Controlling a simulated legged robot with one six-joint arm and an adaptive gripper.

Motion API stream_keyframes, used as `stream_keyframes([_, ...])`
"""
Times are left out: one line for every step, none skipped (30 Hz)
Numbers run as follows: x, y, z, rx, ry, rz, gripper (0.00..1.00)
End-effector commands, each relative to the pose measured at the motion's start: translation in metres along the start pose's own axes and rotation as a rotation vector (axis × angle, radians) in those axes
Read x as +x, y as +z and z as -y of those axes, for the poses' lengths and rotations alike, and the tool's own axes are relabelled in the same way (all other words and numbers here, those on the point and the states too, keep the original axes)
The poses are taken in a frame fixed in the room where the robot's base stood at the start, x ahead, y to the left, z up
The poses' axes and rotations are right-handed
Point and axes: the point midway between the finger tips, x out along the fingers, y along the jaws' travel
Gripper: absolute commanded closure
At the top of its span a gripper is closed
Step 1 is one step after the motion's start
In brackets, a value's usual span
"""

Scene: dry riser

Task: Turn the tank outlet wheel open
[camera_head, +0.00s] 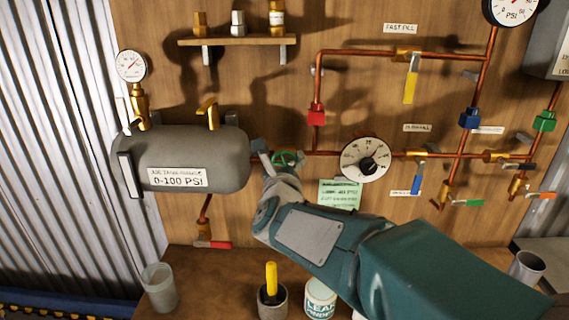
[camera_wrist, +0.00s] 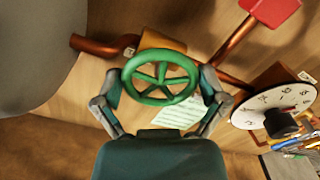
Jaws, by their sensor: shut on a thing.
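The tank outlet wheel is a green spoked handwheel (camera_wrist: 160,77) at the end of a brass valve body (camera_wrist: 160,42). In the head view the green wheel (camera_head: 288,158) shows just right of the grey tank (camera_head: 228,160), partly hidden by my gripper (camera_head: 274,158). In the wrist view my gripper (camera_wrist: 162,92) has one finger at each side of the wheel's rim and is shut on it. The tank carries a 0-100 PSI label (camera_head: 178,178).
A white dial with a black knob (camera_head: 366,160) is close to the right of the wheel. A green note (camera_head: 340,194) hangs below the dial. Copper pipes and levers fill the board's right side. A cup (camera_head: 160,288), a pot with a yellow-handled tool (camera_head: 272,296) and a jar (camera_head: 320,298) stand below.

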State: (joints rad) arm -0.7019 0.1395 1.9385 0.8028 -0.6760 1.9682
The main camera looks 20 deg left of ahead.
Motion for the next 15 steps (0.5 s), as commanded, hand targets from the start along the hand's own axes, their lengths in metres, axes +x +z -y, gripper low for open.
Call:
stream_keyframes([-0.0003,-0.0005,-0.0025,-0.046,0.006,-0.001,0.56])
stream_keyframes([-0.0003,-0.0006,-0.0026,-0.075,0.006,-0.001,0.56])
stream_keyframes([-0.0003,-0.0006,-0.0028,-0.113,0.006,-0.001,0.56])
stream_keyframes([-0.0004,-0.0006,-0.0029,-0.142,0.006,-0.001,0.56])
stream_keyframes([-0.0004,-0.0007,-0.003,-0.17,0.006,-0.001,0.56])
stream_keyframes([-0.0004,-0.0008,-0.0032,-0.209,0.006,-0.001,0.56])
stream_keyframes([-0.0004,-0.0008,-0.0033,-0.237,0.007,-0.001,0.56])
stream_keyframes([-0.0004,-0.0008,-0.0034,-0.266,0.007,-0.001,0.56])
stream_keyframes([-0.0004,-0.0009,-0.0036,-0.304,0.007,-0.001,0.56])
stream_keyframes([-0.0004,-0.001,-0.0037,-0.332,0.007,-0.001,0.56])
stream_keyframes([-0.0004,-0.001,-0.0038,-0.361,0.007,-0.001,0.56])
stream_keyframes([-0.0004,-0.0011,-0.004,-0.399,0.007,-0.001,0.56])
stream_keyframes([-0.0004,-0.0012,-0.0041,-0.427,0.007,-0.001,0.56])
stream_keyframes([-0.0004,-0.0012,-0.0042,-0.456,0.007,-0.001,0.56])
stream_keyframes([-0.0005,-0.0013,-0.0044,-0.494,0.008,0.0,0.56])
